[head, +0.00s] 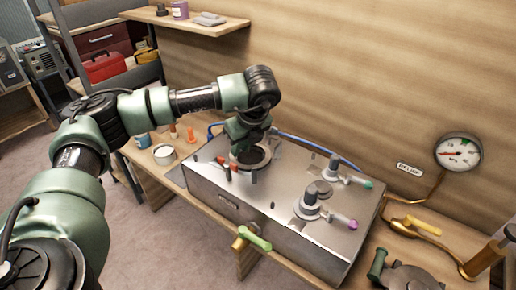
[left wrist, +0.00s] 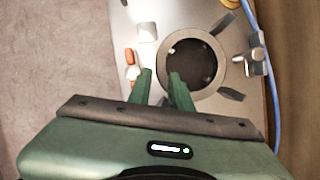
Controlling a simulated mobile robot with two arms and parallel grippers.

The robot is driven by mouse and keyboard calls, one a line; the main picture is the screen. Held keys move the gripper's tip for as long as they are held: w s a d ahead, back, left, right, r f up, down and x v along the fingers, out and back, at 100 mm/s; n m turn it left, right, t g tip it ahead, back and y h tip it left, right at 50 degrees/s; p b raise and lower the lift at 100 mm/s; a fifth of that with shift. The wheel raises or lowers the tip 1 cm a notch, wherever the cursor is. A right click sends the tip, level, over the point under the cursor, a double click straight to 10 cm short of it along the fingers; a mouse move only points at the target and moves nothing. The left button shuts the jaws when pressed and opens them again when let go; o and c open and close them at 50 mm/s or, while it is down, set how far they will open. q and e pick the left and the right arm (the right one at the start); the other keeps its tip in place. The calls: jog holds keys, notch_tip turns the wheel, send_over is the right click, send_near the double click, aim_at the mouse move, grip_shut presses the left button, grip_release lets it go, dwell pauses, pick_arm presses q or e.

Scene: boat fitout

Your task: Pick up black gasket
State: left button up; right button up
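A dark grey ring, which looks like the black gasket, lies around a round dark opening on the metal box in the left wrist view (left wrist: 216,82). In the head view the ring (head: 265,162) is partly hidden by my left gripper (head: 247,149). In the left wrist view the two green fingers of my left gripper (left wrist: 160,75) stand apart, with the ring's left edge between or just beyond their tips. I cannot tell whether they touch it. My right gripper is in neither view.
The metal box (head: 225,195) carries two valves (head: 312,207) to the right of the opening. A blue hose (head: 318,147) runs behind it. A white cup (head: 164,155) stands left on the bench. A gauge (head: 458,152) hangs on the wall at right.

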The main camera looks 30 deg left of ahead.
pick_arm(q)
jog(key=p+x, duration=0.1)
jog(key=x, duration=0.1)
jog(key=shift+w+a+f, duration=0.1)
jog(key=shift+a+f, duration=0.15)
jog(key=p+x, duration=0.1)
jog(key=x, duration=0.3)
jog(key=shift+w+a+f+p, duration=0.15)
jog(key=shift+a+f+p, duration=0.1)
jog(key=shift+p, duration=0.1)
jog(key=shift+f, duration=0.15)
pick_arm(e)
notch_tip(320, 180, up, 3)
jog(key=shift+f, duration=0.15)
pick_arm(q)
grip_shut()
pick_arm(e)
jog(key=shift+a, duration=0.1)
